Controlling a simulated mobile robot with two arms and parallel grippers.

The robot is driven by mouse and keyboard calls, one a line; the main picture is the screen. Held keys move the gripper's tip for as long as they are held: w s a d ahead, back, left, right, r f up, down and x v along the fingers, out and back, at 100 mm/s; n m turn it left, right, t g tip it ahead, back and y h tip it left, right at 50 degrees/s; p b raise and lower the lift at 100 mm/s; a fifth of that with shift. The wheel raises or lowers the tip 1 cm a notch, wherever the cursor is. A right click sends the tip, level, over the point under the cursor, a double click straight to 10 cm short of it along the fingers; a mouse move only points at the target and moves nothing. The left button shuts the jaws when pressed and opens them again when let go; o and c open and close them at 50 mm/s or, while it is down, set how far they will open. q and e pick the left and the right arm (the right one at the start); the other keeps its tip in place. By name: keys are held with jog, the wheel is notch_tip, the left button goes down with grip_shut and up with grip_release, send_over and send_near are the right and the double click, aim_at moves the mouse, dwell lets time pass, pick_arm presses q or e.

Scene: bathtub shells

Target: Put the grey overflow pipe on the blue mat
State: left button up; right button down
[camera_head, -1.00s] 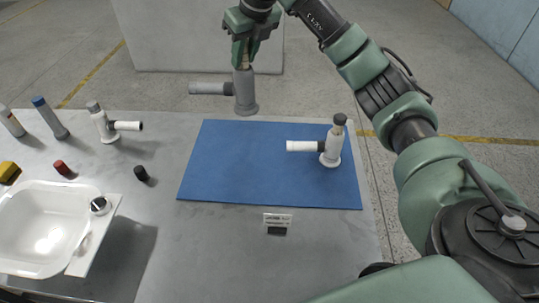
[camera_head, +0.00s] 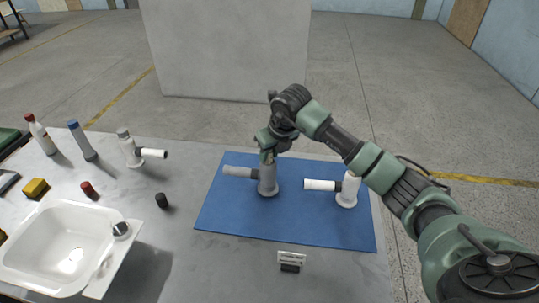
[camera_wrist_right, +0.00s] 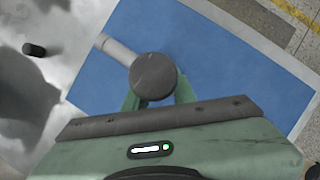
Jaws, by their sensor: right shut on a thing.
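The grey overflow pipe (camera_head: 268,180) is upright, with its side arm pointing left, at the left-middle of the blue mat (camera_head: 285,222). My right gripper (camera_head: 267,156) is shut on its top from above. Its round flange appears at or just above the mat; I cannot tell if it touches. In the right wrist view the pipe's dark round top (camera_wrist_right: 153,76) sits between the fingers (camera_wrist_right: 157,98), with the side arm (camera_wrist_right: 118,50) reaching up-left over the mat (camera_wrist_right: 225,70). My left gripper is not in view.
A white pipe (camera_head: 348,190) with a side arm stands on the mat's right part. Another white pipe (camera_head: 132,152), bottles, a black cap (camera_head: 162,200) and a white basin (camera_head: 65,245) are to the left. The mat's front is clear.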

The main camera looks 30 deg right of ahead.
jog(key=shift+f, duration=0.8)
jog(key=c, duration=1.1)
grip_release()
jog(key=shift+c, duration=0.2)
jog(key=b+v, duration=0.2)
jog(key=v, duration=1)
